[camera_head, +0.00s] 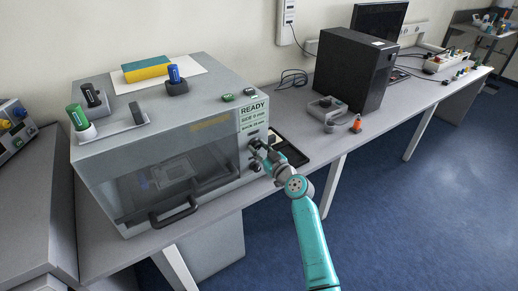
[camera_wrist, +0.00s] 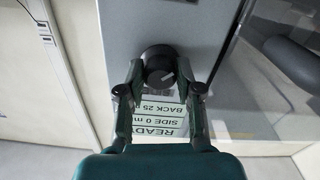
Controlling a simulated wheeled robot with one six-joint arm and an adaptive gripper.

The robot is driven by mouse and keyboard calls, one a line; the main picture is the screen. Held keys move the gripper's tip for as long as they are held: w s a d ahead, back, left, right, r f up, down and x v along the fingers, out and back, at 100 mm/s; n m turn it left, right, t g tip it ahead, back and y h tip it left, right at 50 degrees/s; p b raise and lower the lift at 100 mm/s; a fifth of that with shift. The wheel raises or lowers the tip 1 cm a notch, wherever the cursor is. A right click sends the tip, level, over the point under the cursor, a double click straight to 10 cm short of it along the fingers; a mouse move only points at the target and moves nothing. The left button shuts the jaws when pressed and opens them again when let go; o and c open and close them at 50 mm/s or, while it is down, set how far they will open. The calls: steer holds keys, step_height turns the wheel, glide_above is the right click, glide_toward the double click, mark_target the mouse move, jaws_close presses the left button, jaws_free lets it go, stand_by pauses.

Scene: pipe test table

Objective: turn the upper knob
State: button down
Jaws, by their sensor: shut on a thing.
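The upper knob (camera_wrist: 159,64) is black and round with a pale pointer mark, on the grey front panel beside the READY label. In the wrist view my gripper (camera_wrist: 160,76) has one finger on each side of it and is shut on it. The label (camera_wrist: 172,112) appears upside down between the fingers. In the head view my gripper (camera_head: 262,150) reaches the panel at the right of the grey test machine (camera_head: 222,82) and largely hides the upper knob. A dark round part (camera_head: 256,165) shows just below the gripper.
The machine's clear front window has a black handle (camera_head: 174,208) left of my arm. A black tray (camera_head: 291,152) lies close right of the gripper. Open floor lies right of my arm.

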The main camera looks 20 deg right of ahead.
steer(key=m, duration=0.8)
steer(key=shift+m, duration=0.4)
steer(key=m, duration=0.8)
steer(key=shift+m, duration=0.3)
steer(key=c, duration=0.8)
jaws_free()
steer(key=shift+o, duration=0.2)
